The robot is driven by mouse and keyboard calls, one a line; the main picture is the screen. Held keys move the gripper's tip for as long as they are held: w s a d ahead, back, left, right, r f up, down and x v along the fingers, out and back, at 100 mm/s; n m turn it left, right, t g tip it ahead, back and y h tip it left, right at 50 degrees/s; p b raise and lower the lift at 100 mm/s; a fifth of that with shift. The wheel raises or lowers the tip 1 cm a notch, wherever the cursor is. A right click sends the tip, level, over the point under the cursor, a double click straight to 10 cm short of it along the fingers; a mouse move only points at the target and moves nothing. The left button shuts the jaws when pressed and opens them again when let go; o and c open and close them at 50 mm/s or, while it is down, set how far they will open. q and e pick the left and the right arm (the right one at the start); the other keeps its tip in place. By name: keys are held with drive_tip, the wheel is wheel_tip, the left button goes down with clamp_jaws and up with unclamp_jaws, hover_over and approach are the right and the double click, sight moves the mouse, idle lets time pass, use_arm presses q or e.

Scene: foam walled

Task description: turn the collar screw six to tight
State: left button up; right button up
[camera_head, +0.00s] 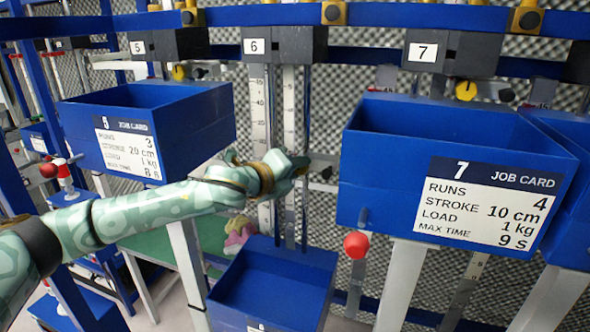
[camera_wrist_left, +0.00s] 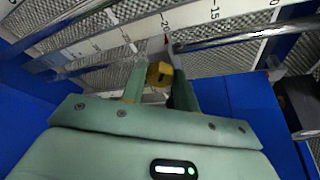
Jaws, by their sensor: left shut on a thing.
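My left gripper (camera_head: 298,168) reaches in from the left to the scaled rails (camera_head: 259,110) below the number 6 block (camera_head: 285,44). In the left wrist view, the two green fingers of the gripper (camera_wrist_left: 160,82) stand on either side of a yellow knob, the collar screw (camera_wrist_left: 159,72), and are shut on it. A dark slot or mark shows on the knob's face. In the head view the gripper hides this screw. How tight it is cannot be seen. My right gripper is in neither view.
Blue box 5 (camera_head: 190,122) hangs at left and blue box 7 (camera_head: 385,200) at right, close to the arm. The blue bin of station six (camera_head: 312,262) sits low, below the gripper. A red ball knob (camera_head: 356,245) stands out beneath box 7.

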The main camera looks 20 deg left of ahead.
use_arm(q)
drive_tip(key=m+y, duration=0.1)
drive_tip(key=m, duration=0.1)
drive_tip(key=m+g+y, duration=0.1)
drive_tip(key=m, duration=0.1)
drive_tip(key=shift+d+f, duration=0.1)
drive_tip(key=shift+d, duration=0.1)
drive_tip(key=m+y, duration=0.2)
drive_tip(key=m, duration=0.1)
drive_tip(key=shift+s+d+m+y, duration=0.1)
drive_tip(key=shift+d+m+y, duration=0.05)
drive_tip(key=shift+m+y, duration=0.25)
drive_tip(key=shift+f, duration=0.1)
idle(0.3)
drive_tip(key=o, duration=0.9)
drive_tip(key=shift+o, duration=0.4)
drive_tip(key=shift+r, duration=0.2)
drive_tip(key=d+b+v, duration=0.1)
drive_tip(key=b+v, duration=0.1)
drive_tip(key=v, duration=1.4)
drive_tip(key=shift+a+b, duration=0.3)
drive_tip(key=shift+b, duration=0.05)
